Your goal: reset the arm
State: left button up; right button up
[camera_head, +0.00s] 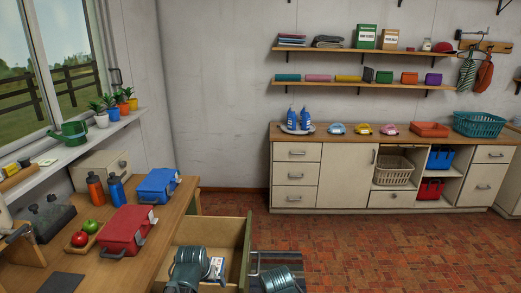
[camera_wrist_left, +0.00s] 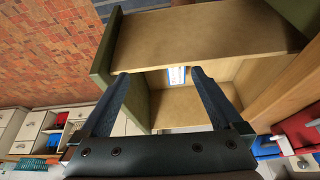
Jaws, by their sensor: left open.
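My left gripper (camera_wrist_left: 159,76) is open, its two dark fingers spread with nothing between them. It points towards the open drawer, and my arm shows in the head view at the bottom. The drawer (camera_head: 238,240) is pulled out from the wooden workbench, with its inside showing. In the left wrist view, its green front panel (camera_wrist_left: 104,48) is at the left. A small blue-and-white packet (camera_head: 217,268) lies in the drawer, apart from the fingers; it also shows in the left wrist view (camera_wrist_left: 177,76). My right gripper cannot be made out.
On the workbench (camera_head: 180,208) stand a red toolbox (camera_head: 125,228), a blue toolbox (camera_head: 158,184), two bottles and a tray with apples. A cabinet (camera_head: 340,177) with baskets stands along the back wall. The brick floor (camera_head: 370,240) between is clear.

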pick_arm(q)
jog(key=s+d+f+m+g+y, duration=0.1)
jog(key=s+d+g, duration=0.1)
jog(key=s+d, duration=0.3)
jog(key=s+d+f+m+g, duration=0.1)
jog(key=s+d+g, duration=0.2)
jog(key=s, duration=0.8)
jog(key=shift+s+d+m+y, duration=0.35)
jog(key=shift+d+m+y, duration=0.05)
jog(key=shift+d, duration=0.8)
pick_arm(e)
jog(key=shift+f, duration=0.15)
